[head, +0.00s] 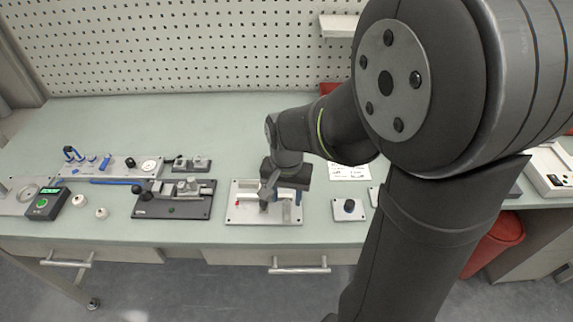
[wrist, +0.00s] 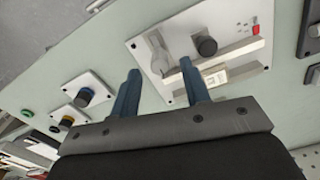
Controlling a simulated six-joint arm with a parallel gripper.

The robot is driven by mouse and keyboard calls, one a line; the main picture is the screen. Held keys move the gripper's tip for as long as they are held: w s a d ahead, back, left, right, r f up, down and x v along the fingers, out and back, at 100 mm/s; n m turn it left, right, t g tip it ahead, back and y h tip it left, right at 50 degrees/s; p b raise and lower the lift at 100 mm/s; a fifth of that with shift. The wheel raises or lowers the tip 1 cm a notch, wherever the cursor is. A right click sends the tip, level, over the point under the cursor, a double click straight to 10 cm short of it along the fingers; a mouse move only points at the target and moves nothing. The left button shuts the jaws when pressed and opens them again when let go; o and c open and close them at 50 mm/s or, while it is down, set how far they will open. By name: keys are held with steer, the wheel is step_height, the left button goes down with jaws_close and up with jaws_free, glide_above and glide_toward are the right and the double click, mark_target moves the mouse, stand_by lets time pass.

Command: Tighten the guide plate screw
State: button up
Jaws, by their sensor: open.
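A white fixture plate (head: 240,218) lies on the bench under my gripper (head: 284,194), and its parts are largely covered there. In the wrist view the plate (wrist: 143,43) carries a black round knob (wrist: 207,46), a grey lever-like part (wrist: 158,54), a pale bar (wrist: 236,52) and a small red piece (wrist: 256,28). I cannot tell for certain which part is the guide plate screw. My gripper (wrist: 160,66) is open, its two blue fingers apart with nothing held between them. The right fingertip overlaps the plate's near side in view; contact cannot be told.
The bench behind (head: 190,120) is clear up to the pegboard.

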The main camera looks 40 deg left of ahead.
mark_target(287, 202)
step_height(287, 202, up, 15)
steer(key=shift+r, duration=0.2)
steer(key=shift+f, duration=0.1)
stand_by(0.5)
step_height(287, 202, down, 17)
steer(key=shift+f, duration=0.15)
stand_by(0.4)
